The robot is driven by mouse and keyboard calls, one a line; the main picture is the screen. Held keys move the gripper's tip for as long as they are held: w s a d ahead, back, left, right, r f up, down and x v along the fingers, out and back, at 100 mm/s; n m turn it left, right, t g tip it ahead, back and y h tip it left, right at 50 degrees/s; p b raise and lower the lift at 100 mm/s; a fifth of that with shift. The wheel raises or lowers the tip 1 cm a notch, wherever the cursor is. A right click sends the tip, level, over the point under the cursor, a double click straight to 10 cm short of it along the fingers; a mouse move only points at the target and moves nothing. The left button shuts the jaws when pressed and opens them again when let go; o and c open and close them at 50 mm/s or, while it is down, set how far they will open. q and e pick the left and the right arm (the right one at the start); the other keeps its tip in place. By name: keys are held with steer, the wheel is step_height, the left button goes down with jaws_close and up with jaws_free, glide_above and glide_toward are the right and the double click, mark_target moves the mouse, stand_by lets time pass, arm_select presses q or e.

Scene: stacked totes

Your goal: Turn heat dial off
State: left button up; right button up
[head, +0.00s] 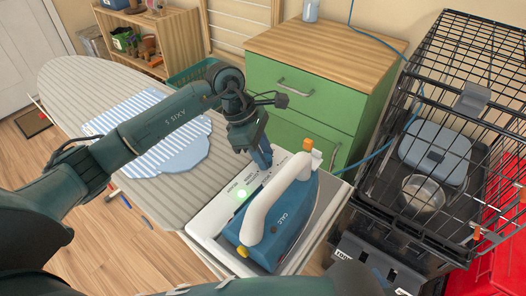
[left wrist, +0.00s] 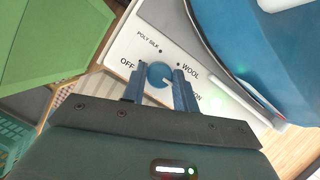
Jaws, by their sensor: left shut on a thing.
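The heat dial (left wrist: 160,74) is a small round blue knob on a white panel (left wrist: 148,25) in the left wrist view. Labels read OFF at its left, POLY SILK above and WOOL at its right; a label ending in ON is partly hidden. The dial's pale mark points to the lower right, away from OFF. My left gripper (left wrist: 159,80) is shut on the dial, a finger on each side. In the head view, my left gripper (head: 263,160) reaches down to the panel's far end, hiding the dial. My right gripper is out of view.
A blue iron (head: 291,222) with a white handle rests on the panel's base, close beside my left gripper. A green light (head: 242,193) glows on the panel. The ironing board (head: 85,90) holds striped cloth (head: 140,122). A green drawer cabinet (head: 292,92) and wire cage (head: 455,85) stand nearby.

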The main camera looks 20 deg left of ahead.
arm_select(q)
steer(key=shift+c, duration=1.1)
